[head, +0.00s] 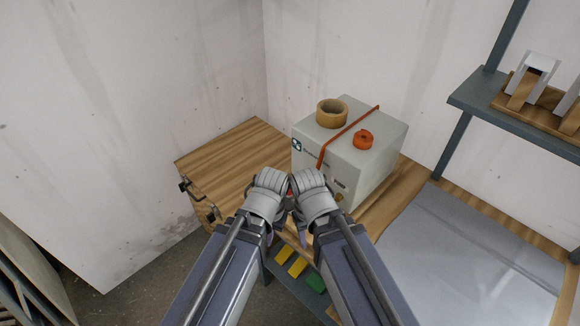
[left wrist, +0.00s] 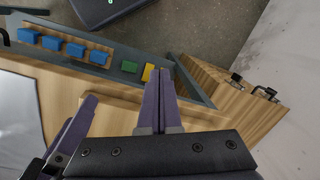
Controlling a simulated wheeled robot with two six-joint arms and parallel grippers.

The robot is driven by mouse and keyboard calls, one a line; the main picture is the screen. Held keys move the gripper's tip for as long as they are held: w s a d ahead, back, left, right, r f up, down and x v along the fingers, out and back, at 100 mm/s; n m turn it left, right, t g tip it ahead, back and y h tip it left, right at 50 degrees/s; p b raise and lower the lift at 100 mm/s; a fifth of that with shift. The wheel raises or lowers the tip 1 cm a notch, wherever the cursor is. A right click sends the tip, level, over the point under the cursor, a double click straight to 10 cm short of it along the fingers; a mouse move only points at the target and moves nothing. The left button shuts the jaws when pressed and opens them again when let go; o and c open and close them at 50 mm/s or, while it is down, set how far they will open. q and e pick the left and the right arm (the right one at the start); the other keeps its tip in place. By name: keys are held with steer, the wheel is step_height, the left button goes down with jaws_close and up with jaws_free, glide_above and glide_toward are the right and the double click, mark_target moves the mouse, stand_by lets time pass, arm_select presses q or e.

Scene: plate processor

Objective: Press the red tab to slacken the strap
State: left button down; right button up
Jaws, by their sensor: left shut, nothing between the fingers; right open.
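A pale grey box (head: 374,158) stands on the wooden bench, with a thin orange-red strap (head: 345,134) running over its top and down its front. A small red bit (head: 290,192) shows between my two wrists at the box's lower front; I cannot tell whether it is the red tab. My left gripper (left wrist: 161,72) is shut and empty, its purple fingers together in the left wrist view. My right gripper (head: 303,238) is open, close beside the left one in front of the box. My wrists hide the box's lower front. Contact with the box cannot be seen.
A tan tape roll (head: 332,113) and an orange coil (head: 363,139) sit on the box. A grey mat (head: 470,255) lies to the right, below a shelf (head: 480,105). Blue (left wrist: 52,43), green (left wrist: 130,67) and yellow blocks line the bench front. Bare bench (head: 225,160) lies left.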

steer(key=shift+w, duration=0.45)
arm_select(q)
steer(key=shift+w, duration=0.35)
arm_select(e)
steer(key=shift+s, duration=0.1)
arm_select(q)
steer(key=shift+r, duration=0.1)
arm_select(e)
steer(key=shift+r, duration=0.1)
arm_select(q)
steer(key=w+a+r+m+t+h+p, duration=0.1)
steer(key=w+r+h+p, duration=0.1)
steer(key=w+r+p, duration=0.75)
steer(key=w+d+r+m+t+h+p, duration=0.1)
steer(key=w+d+r+m+p, duration=0.2)
steer(key=w+d+r+m, duration=0.1)
steer(key=shift+w+d+t+h, duration=0.3)
steer(key=shift+w+d, duration=0.3)
steer(key=shift+w, duration=0.35)
arm_select(e)
step_height(320, 180, up, 13)
steer(key=shift+f, duration=0.2)
